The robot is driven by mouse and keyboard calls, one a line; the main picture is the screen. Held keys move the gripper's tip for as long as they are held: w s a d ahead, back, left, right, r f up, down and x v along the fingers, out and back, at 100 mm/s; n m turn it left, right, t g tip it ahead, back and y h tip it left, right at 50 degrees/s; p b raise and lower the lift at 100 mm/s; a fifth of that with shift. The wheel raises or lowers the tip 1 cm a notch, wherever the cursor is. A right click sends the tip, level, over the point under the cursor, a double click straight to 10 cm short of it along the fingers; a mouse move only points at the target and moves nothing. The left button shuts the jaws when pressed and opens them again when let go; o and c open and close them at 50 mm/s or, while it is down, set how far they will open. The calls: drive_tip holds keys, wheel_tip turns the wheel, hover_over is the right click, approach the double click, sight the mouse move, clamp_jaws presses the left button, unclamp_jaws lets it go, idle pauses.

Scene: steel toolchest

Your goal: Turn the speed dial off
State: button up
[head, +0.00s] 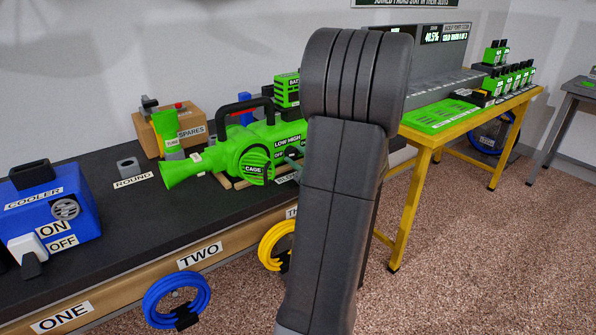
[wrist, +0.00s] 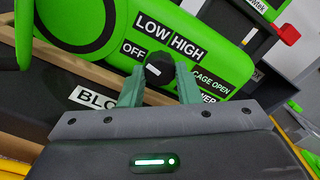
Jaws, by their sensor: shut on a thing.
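The speed dial (wrist: 155,71) is a small black knob with a white mark, on the green blower (wrist: 100,55). LOW and HIGH labels sit above it and OFF to its left. The white mark lies left of the knob's middle, on the OFF side; its exact pointing is hard to tell. My gripper (wrist: 159,72) has its green fingers on either side of the dial, shut on it. In the head view the blower (head: 225,158) lies on the dark bench, and my arm hides the dial area and most of my gripper.
A blue cooler (head: 50,212) with an ON/OFF switch stands at the bench's left. A cardboard SPARES box (head: 192,132) is behind the blower. A yellow-legged table (head: 425,190) with green items stands to the right. Blue and yellow hose coils hang on the bench front.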

drive_tip(key=shift+f+n+b, duration=0.1)
drive_tip(key=shift+n+b, duration=1)
drive_tip(key=shift+b, duration=0.15)
drive_tip(key=o, duration=1)
drive_tip(key=p+v, duration=0.1)
drive_tip(key=v, duration=1.3)
drive_tip(key=shift+w, duration=0.1)
drive_tip(key=b+x, duration=0.1)
drive_tip(key=x, duration=1.2)
drive_tip(key=shift+w+a, duration=0.3)
